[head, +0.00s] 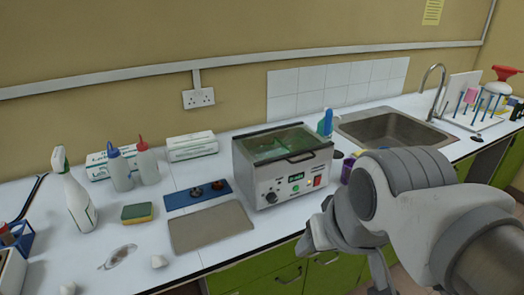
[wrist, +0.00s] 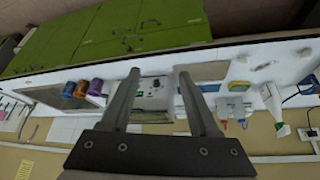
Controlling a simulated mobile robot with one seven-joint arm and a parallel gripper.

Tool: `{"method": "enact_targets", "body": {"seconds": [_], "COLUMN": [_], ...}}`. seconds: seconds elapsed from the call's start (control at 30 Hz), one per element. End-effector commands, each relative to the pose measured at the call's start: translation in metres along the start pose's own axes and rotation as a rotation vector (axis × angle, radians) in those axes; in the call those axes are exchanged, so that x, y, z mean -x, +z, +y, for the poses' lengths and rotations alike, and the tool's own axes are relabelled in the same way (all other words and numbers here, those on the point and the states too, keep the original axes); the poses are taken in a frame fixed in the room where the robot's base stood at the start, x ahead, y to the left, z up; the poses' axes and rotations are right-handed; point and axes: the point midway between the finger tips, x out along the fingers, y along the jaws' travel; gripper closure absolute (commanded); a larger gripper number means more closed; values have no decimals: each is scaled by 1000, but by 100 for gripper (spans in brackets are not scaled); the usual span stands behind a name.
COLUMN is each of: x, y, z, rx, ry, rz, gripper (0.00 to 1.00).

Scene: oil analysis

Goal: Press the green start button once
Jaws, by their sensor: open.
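The green start button (head: 295,189) appears as a small green spot below the lit green display on the front panel of a silver box-shaped bath (head: 272,188) in the head view. A black knob sits left of it and a red switch right. In the wrist view, turned upside down, the bath's front panel (wrist: 154,88) shows between my fingers; the button is too small to make out there. My gripper (wrist: 158,73) is open and empty, its two fingers spread, apart from the panel. In the head view my arm is in front and right of the bath.
A grey mat (head: 211,227) and a blue plate with two dark discs (head: 197,195) lie left of the bath. A spray bottle (head: 77,207), squeeze bottles and a sponge (head: 137,213) stand further left. A sink (head: 392,130) is at right. Green cabinets are below.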

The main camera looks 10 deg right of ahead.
Motion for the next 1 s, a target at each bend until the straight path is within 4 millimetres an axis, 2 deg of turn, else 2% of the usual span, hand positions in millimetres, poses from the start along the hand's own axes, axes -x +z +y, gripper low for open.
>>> {"method": "enact_targets", "body": {"seconds": [0.03, 0.3, 0.33, 1.0], "x": [0, 0, 0, 0], "y": [0, 0, 0, 0], "z": [0, 0, 0, 0], "rx": [0, 0, 0, 0], "ry": [0, 0, 0, 0], "rz": [0, 0, 0, 0], "gripper": [49, 98, 100, 100]}}
